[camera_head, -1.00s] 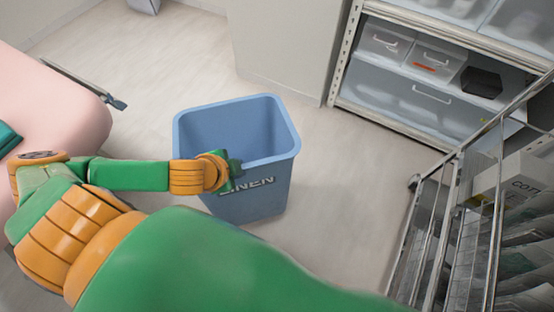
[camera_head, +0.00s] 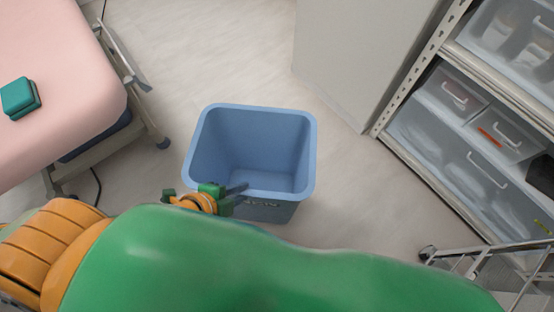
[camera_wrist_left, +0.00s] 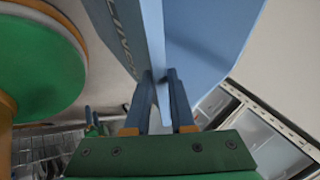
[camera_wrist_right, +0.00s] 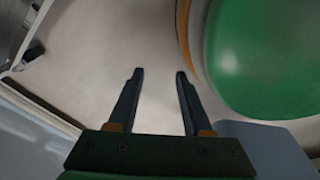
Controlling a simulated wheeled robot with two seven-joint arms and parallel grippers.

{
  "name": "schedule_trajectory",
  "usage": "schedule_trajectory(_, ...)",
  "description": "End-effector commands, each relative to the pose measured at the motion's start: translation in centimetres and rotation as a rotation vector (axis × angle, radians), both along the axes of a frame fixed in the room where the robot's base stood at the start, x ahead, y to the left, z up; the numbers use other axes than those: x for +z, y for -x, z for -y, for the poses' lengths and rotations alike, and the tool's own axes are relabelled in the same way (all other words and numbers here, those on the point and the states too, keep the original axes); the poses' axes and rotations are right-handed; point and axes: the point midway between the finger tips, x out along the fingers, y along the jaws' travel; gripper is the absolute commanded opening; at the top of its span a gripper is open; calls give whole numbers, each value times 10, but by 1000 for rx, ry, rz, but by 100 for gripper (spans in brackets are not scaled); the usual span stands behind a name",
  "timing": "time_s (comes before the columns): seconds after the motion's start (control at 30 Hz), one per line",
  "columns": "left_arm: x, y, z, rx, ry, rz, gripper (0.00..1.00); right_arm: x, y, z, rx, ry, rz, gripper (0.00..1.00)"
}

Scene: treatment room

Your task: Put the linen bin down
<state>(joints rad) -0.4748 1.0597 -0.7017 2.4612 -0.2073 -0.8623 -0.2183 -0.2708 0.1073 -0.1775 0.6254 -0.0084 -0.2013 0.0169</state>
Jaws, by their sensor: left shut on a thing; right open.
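The blue linen bin (camera_head: 258,130) is in the middle of the head view, open at the top, empty inside and roughly upright. Its lettered front is mostly hidden behind my arm. My left gripper (camera_head: 236,190) is shut on the bin's near rim. In the left wrist view, its fingers (camera_wrist_left: 160,78) pinch the bin wall (camera_wrist_left: 143,25). I cannot tell whether the bin's base touches the floor. My right gripper (camera_wrist_right: 158,75) is open and empty in the right wrist view, with pale floor beyond its fingers.
A pink-topped bed (camera_head: 60,80) with a teal box (camera_head: 19,97) stands at the left. A pale cabinet (camera_head: 355,60) is behind, right of the bin. Shelving with clear drawers (camera_head: 470,130) and a metal cart (camera_head: 490,262) stand at the right. Floor (camera_head: 220,50) behind the bin is clear.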

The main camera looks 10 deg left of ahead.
Motion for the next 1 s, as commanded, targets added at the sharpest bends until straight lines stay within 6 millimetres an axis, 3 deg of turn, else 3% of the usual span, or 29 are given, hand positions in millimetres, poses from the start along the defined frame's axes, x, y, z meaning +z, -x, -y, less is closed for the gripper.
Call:
schedule_trajectory(0.27, -20, -46, 2, 3, 2, 12, 0, -16, -2, 7, -11, 10, 7, 50)
schedule_trajectory(0.4, -33, -73, 2, 3, 1, 10, 0, -24, -13, 19, -14, 30, 27, 50)
schedule_trajectory(0.7, -79, -117, 4, 3, 2, 7, 0, -37, -44, -5, -11, -2, 41, 50)
schedule_trajectory(1.0, -111, -133, 5, 1, 2, 3, 0, -40, -60, -21, -11, -22, 40, 50)
